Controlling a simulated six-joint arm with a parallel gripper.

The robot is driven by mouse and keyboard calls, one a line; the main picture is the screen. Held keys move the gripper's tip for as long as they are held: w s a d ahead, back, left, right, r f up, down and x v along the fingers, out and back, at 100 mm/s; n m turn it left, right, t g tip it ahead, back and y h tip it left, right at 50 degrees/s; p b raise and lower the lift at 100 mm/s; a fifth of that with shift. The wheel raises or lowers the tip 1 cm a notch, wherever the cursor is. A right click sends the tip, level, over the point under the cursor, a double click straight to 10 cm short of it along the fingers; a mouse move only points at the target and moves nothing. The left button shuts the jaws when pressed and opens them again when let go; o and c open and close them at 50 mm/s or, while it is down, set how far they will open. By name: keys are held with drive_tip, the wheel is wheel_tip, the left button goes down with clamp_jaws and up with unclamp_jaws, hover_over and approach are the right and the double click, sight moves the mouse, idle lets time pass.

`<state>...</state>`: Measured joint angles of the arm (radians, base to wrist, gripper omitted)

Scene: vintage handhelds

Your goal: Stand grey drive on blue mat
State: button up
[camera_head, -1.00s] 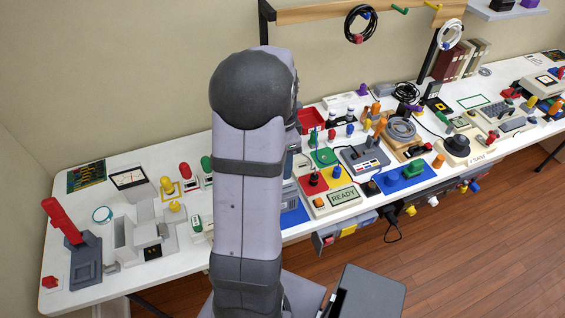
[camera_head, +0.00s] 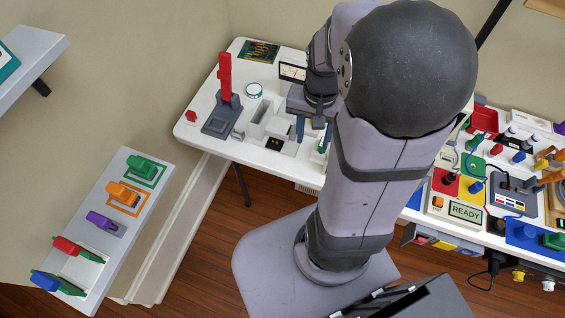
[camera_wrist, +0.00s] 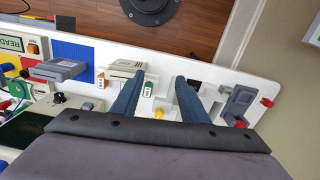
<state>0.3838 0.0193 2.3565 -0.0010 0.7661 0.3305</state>
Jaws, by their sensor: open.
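My gripper (camera_head: 313,134) is open and empty above the left part of the white table. In the wrist view its two blue fingers (camera_wrist: 156,82) are spread wide, with nothing held between them. A grey box (camera_wrist: 58,68), apparently the grey drive, lies to the left of the fingers in the wrist view. It overlaps the edge of a flat blue mat (camera_wrist: 75,50) in that picture; whether it rests on the mat, I cannot tell. In the head view my arm hides the grey box and most of this mat; a blue sliver (camera_head: 414,199) shows beside the arm.
A beige box (camera_wrist: 126,66) is close to the left finger in the wrist view. A red lever on a grey base (camera_head: 222,110) and a white stepped block (camera_head: 262,122) stand near my gripper. A narrow shelf (camera_head: 95,270) with colored clamps is at left. Another blue mat (camera_head: 525,232) holds knobs at right.

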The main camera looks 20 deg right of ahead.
drive_tip(key=s+a+n, duration=0.3)
drive_tip(key=a+n, duration=0.5)
drive_tip(key=a, duration=0.2)
drive_tip(key=shift+s+a+f, duration=0.15)
drive_tip(key=shift+s+f, duration=0.15)
drive_tip(key=shift+f, duration=0.1)
drive_tip(key=shift+f, duration=0.1)
wheel_tip(320, 180, down, 47)
drive_tip(key=b, duration=4.7)
